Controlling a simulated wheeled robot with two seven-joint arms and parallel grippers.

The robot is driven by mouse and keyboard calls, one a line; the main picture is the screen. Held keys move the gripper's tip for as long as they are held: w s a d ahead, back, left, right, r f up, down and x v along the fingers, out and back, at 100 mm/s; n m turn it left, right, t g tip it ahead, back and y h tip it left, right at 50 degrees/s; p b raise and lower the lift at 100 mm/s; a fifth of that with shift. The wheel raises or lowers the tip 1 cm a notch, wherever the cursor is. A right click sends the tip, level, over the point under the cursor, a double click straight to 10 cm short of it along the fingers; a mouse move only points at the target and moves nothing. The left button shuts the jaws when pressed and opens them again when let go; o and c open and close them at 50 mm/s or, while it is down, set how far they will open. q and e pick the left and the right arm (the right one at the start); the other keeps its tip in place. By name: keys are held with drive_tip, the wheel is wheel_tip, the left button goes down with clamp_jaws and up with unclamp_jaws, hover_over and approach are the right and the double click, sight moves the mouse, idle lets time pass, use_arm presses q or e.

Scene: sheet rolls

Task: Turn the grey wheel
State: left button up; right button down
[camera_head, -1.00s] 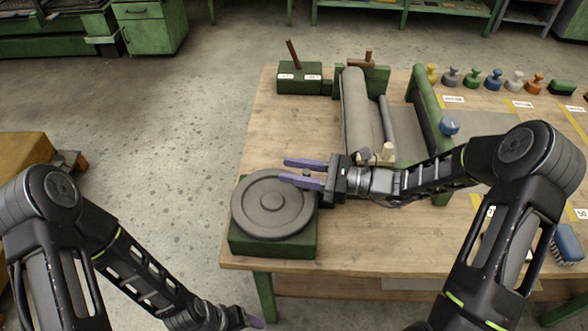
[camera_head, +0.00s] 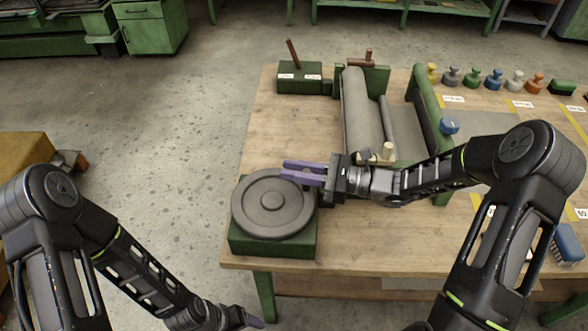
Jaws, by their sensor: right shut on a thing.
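The grey wheel (camera_head: 262,220) lies flat on a green box-shaped base (camera_head: 272,248) at the table's near left corner. It has a raised hub in the middle. My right gripper (camera_head: 292,171) reaches in from the right, with its purple fingers at the wheel's far right rim. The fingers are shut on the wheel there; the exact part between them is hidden. My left gripper (camera_head: 250,318) is low at the bottom edge, off the table and away from the wheel. Only part of it shows.
A roller machine with a grey sheet roll (camera_head: 358,110) stands behind my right forearm. A green box with a lever (camera_head: 300,80) is at the back left. Several coloured knobs (camera_head: 472,77) line the back right. Bare wood (camera_head: 285,135) lies beyond the wheel.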

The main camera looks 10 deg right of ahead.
idle(0.5)
drive_tip(key=shift+w, duration=0.15)
drive_tip(key=shift+w+a, duration=0.1)
drive_tip(key=c, duration=1.3)
unclamp_jaws()
